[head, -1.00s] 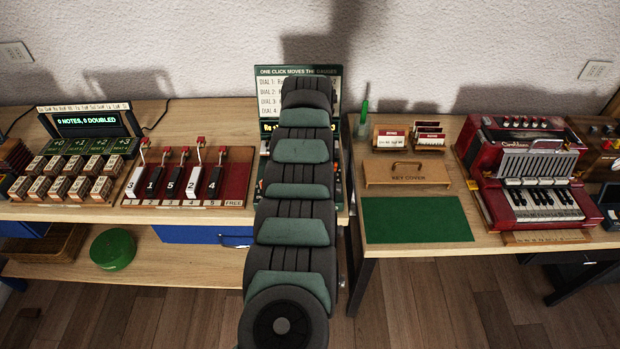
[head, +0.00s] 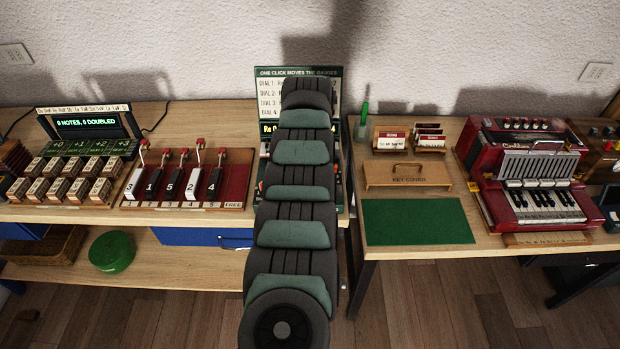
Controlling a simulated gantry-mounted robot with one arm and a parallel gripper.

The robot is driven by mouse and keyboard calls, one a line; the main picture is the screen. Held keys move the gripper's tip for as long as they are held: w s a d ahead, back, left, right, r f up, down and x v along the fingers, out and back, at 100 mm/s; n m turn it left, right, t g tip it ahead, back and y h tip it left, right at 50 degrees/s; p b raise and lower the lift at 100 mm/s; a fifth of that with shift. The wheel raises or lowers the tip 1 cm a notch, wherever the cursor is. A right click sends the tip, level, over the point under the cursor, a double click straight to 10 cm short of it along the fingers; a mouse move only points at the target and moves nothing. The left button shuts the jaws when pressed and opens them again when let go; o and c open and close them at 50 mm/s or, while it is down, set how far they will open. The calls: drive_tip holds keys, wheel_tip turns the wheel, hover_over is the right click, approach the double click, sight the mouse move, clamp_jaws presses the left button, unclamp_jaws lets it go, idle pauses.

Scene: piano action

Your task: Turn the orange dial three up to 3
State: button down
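A dial panel with a green sign (head: 299,72) headed "ONE CLICK MOVES THE GAUGES" stands on the left bench against the wall. Its lines for dials 1 to 4 are partly readable at the left. My arm reaches over the panel and covers most of it. The orange dial cannot be made out behind my arm. My gripper is hidden too, so I cannot see whether it touches a dial.
A red board with numbered levers (head: 188,178) stands left of the panel. Farther left are wooden blocks and a display (head: 88,122). On the right table are a wooden key cover (head: 407,176), a bare green mat (head: 417,221) and a red accordion (head: 530,165).

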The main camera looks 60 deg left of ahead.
idle(0.4)
drive_tip(key=c, duration=1.1)
unclamp_jaws()
drive_tip(key=shift+r, duration=0.1)
wheel_tip(320, 180, up, 11)
drive_tip(key=p, duration=0.2)
